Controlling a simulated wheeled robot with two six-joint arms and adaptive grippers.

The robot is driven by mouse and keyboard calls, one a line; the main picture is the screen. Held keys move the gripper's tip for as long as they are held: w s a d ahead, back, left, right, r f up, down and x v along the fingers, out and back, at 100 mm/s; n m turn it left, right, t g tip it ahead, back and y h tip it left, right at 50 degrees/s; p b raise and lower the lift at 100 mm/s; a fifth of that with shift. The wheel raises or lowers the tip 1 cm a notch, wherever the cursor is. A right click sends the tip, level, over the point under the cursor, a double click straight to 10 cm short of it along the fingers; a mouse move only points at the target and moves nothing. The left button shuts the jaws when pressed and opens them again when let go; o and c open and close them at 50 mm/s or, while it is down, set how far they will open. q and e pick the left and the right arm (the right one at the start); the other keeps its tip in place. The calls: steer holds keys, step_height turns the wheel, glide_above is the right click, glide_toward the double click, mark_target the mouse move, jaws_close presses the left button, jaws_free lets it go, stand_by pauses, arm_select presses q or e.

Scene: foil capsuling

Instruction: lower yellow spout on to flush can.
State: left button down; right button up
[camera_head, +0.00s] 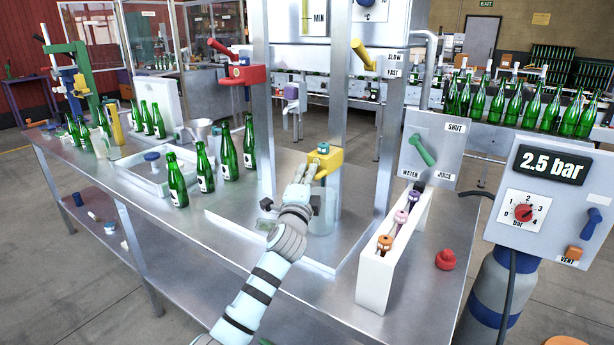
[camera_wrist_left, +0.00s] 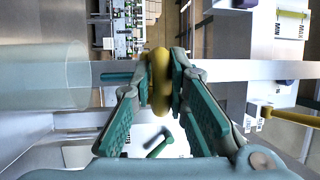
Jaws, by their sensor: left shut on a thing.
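The yellow spout (camera_head: 326,161) sits on a steel upright of the stand, with a small blue part on its top. My left gripper (camera_head: 303,176) reaches it from the front. In the left wrist view, my left gripper (camera_wrist_left: 161,82) is shut on a yellow rounded part of the spout (camera_wrist_left: 160,66), between its two teal pads. The flush can (camera_head: 322,222) is a clear, open cylinder standing on the bench below the spout. It also shows in the left wrist view (camera_wrist_left: 40,78), at the left. The can's rim is partly hidden by the spout and my gripper. My right gripper is not in view.
A red spout (camera_head: 240,72) hangs higher on the left upright. A white rack (camera_head: 376,282) with coloured stoppers stands right of the can. Green bottles (camera_head: 177,182) and a tray (camera_head: 130,176) stand left. A red knob (camera_head: 446,259) lies at the bench's right.

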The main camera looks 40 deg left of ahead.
arm_select(q)
steer(key=shift+f, duration=0.35)
steer(key=c, duration=1.7)
jaws_free()
steer(key=shift+o, duration=0.5)
steer(key=shift+r, duration=0.1)
steer(key=v, duration=1.2)
